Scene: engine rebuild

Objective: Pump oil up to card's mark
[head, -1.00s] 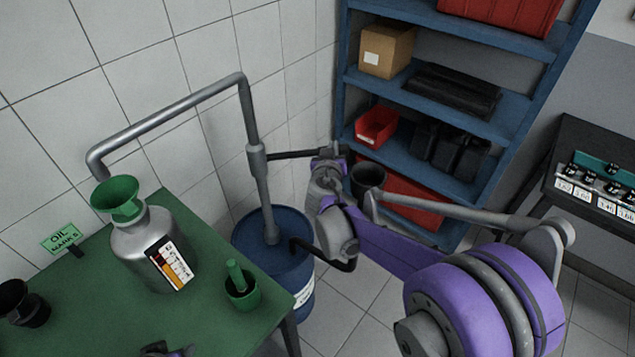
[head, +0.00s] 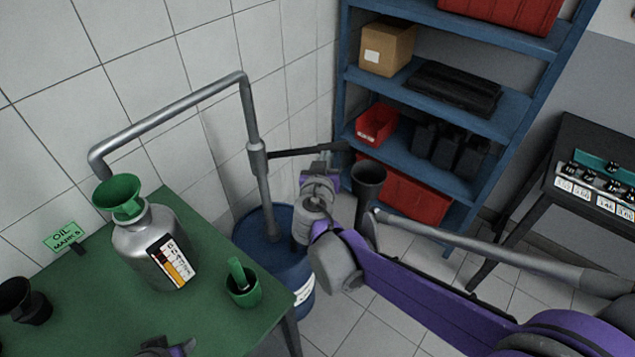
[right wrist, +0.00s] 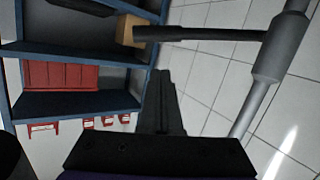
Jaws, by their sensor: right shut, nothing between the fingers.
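The grey pump pipe (head: 250,110) rises from the blue drum (head: 272,237) and bends left to a spout over the green funnel (head: 118,195). The funnel sits in the neck of a metal jug (head: 135,240). A card (head: 172,262) with marks and an orange-yellow band is on the jug's front. The pump's dark handle (head: 290,152) sticks out to the right; it also shows in the right wrist view (right wrist: 195,33). My right gripper (head: 325,160) is shut and empty, just below the handle's outer part. A piece of my left gripper (head: 165,347) shows at the bottom edge.
A green table (head: 210,320) carries the jug, a green "OIL MARKS" sign (head: 66,237), a green cup (head: 242,284) and a black cup (head: 25,302). Blue shelves (head: 425,108) stand behind my right arm. A dark table (head: 590,135) is at the right.

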